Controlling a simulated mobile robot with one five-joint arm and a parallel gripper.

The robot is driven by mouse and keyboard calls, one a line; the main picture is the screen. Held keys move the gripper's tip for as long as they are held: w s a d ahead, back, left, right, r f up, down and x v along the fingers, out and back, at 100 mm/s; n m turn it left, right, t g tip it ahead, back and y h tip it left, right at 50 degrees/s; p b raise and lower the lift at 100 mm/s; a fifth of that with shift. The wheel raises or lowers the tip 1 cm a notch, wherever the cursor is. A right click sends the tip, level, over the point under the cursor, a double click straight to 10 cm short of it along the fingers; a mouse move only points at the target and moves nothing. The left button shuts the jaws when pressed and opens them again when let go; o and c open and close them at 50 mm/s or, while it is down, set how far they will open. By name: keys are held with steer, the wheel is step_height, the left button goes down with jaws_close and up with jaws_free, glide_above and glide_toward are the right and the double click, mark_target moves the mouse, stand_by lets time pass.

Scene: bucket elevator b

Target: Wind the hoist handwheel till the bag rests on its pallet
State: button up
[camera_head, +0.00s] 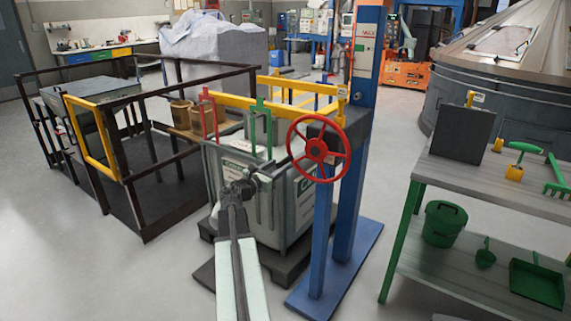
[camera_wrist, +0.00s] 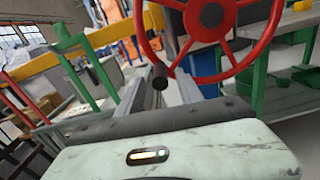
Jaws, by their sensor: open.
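The red handwheel (camera_head: 318,150) is mounted on the blue hoist post, and in the wrist view it fills the upper right (camera_wrist: 211,15). The pale bag (camera_head: 291,205) with green print hangs or stands below the yellow hoist frame. A dark pallet (camera_head: 268,268) lies under it; I cannot tell whether they touch. My gripper (camera_head: 250,183) is in front of the bag, left of the wheel. In the wrist view its open jaws (camera_wrist: 157,88) point towards the wheel's lower left. A dark knob (camera_wrist: 160,75) shows between the jaws, apparently ungripped.
The blue post (camera_head: 362,150) and its base plate stand just right of the bag. A shelf (camera_head: 440,272) with a green bucket (camera_head: 444,224) and tools is at right. Dark railings (camera_head: 150,190) enclose a platform at left. Floor is clear at front left.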

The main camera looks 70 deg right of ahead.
mark_target(285, 161)
steer(key=x, duration=0.5)
steer(key=shift+d, duration=0.2)
jaws_close()
stand_by(1.1)
